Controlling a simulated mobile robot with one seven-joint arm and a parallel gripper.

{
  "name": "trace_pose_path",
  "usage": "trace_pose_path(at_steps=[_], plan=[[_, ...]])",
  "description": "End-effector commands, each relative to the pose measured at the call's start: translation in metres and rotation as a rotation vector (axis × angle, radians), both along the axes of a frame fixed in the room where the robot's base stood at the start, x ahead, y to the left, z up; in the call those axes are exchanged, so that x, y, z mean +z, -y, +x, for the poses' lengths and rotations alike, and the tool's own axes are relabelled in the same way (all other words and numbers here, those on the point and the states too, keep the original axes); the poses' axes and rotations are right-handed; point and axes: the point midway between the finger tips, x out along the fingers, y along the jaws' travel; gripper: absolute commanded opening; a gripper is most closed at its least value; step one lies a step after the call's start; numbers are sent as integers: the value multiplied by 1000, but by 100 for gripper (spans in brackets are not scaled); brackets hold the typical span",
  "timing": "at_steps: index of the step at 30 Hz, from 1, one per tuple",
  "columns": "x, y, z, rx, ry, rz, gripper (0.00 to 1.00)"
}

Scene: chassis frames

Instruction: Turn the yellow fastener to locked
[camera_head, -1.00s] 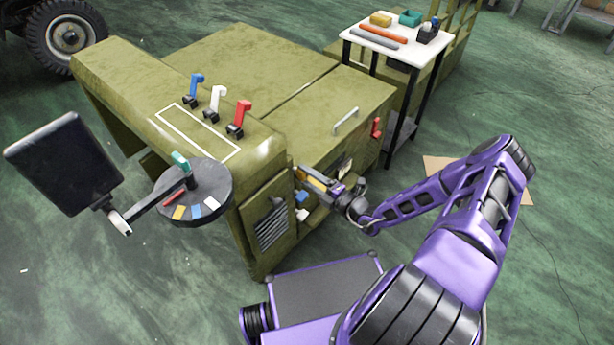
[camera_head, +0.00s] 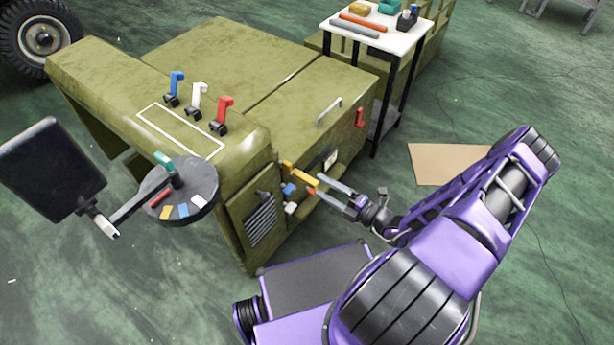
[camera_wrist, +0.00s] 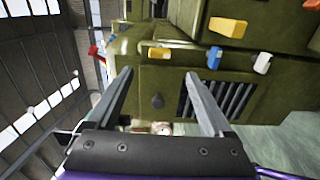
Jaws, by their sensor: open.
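A yellow handle (camera_head: 300,174) juts from the olive cabinet's front corner in the head view. A yellow handle (camera_wrist: 228,27) also shows at the upper right in the wrist view, and a smaller yellow-orange piece (camera_wrist: 159,53) lies left of it. I cannot tell which is the fastener or its lock state. My gripper (camera_head: 319,187) is open, its fingertips close to the yellow handle in the head view. In the wrist view my gripper's fingers (camera_wrist: 159,73) are spread with nothing between them, below the yellow-orange piece.
A red handle (camera_head: 360,117) is farther right on the cabinet. A white-topped table (camera_head: 385,35) stands behind.

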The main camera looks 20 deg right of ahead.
Motion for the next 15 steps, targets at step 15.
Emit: trace_pose_path(at_steps=[15], plan=[[0, 35, -49, 1, -1, 1, 85]])
